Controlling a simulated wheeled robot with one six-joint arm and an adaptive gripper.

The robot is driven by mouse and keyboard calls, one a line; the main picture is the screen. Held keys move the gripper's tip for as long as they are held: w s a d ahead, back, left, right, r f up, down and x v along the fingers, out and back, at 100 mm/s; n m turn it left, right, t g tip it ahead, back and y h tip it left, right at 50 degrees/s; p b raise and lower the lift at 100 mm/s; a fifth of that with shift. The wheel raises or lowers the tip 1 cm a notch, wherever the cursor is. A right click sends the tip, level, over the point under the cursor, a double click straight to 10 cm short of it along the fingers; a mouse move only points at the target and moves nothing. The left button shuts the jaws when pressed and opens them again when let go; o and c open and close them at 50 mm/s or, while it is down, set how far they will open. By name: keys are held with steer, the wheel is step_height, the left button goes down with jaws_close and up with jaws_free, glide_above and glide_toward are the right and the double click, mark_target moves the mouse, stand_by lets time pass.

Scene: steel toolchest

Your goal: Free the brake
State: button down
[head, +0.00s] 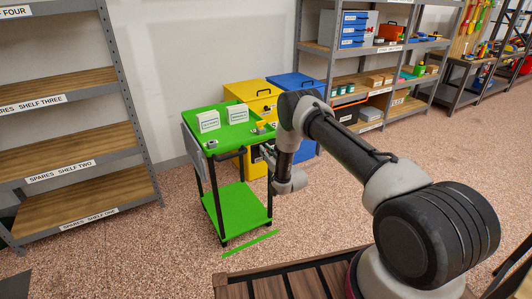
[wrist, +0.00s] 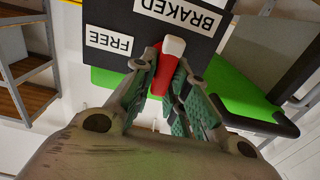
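The brake lever (wrist: 166,72) is red with a white tip. It stands out from a dark plate (wrist: 128,30) in the wrist view. The plate carries a BRAKED label (wrist: 181,14) and a FREE label (wrist: 109,40). The lever's white tip is closer to the BRAKED label. My gripper (wrist: 170,62) has its fingers on both sides of the lever and looks closed on it. In the head view my gripper (head: 267,156) is at the right side of the green cart (head: 232,132). The lever is not clearly visible there.
The cart holds two white cards (head: 209,121) and small metal parts. A yellow cabinet (head: 250,95) and a blue cabinet (head: 297,82) stand behind it. Spares shelves (head: 75,165) stand at left. A green strip (head: 250,244) lies on open floor before the cart.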

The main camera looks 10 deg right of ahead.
steer(key=shift+n, duration=0.3)
steer(key=n, duration=0.4)
steer(key=shift+s+a+f, duration=0.1)
steer(key=shift+a, duration=0.2)
steer(key=shift+s+a+f+n, duration=0.15)
steer(key=shift+f+n, duration=0.1)
steer(key=shift+n, duration=1.95)
steer(key=shift+w+a+f+n, duration=0.1)
steer(key=shift+a+f+n, duration=0.15)
steer(key=shift+n, duration=1.95)
steer(key=shift+s+a+f+n, duration=0.1)
steer(key=shift+f+n, duration=0.15)
steer(key=shift+n, duration=1.95)
steer(key=c, duration=1.4)
jaws_free()
steer(key=shift+c, duration=0.2)
